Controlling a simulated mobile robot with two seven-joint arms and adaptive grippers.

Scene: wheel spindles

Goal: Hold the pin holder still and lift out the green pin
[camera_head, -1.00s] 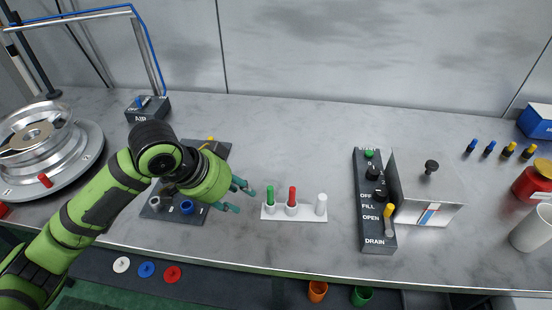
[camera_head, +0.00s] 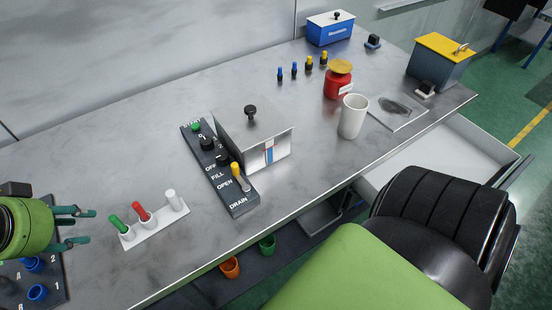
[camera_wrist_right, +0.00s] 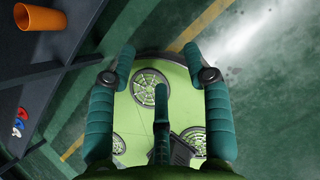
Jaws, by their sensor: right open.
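The white pin holder (camera_head: 158,233) stands on the bench at the left of the head view. The green pin (camera_head: 118,224) is upright in its left end, with a red pin (camera_head: 140,211) in the middle and a white pin (camera_head: 171,200) at the right end. My left gripper (camera_head: 88,227) is just left of the holder, its fingers apart and empty, not touching the holder. My right gripper (camera_wrist_right: 160,65) shows in the right wrist view, open and empty, away from the bench top. The holder and pins are not in that view.
A dark valve panel (camera_head: 237,204) and metal box (camera_head: 262,125) stand right of the holder. A white cup (camera_head: 353,117) and red container (camera_head: 339,82) are farther right. An open drawer (camera_head: 440,160) juts from the bench. An orange cup (camera_wrist_right: 40,16) is below bench level.

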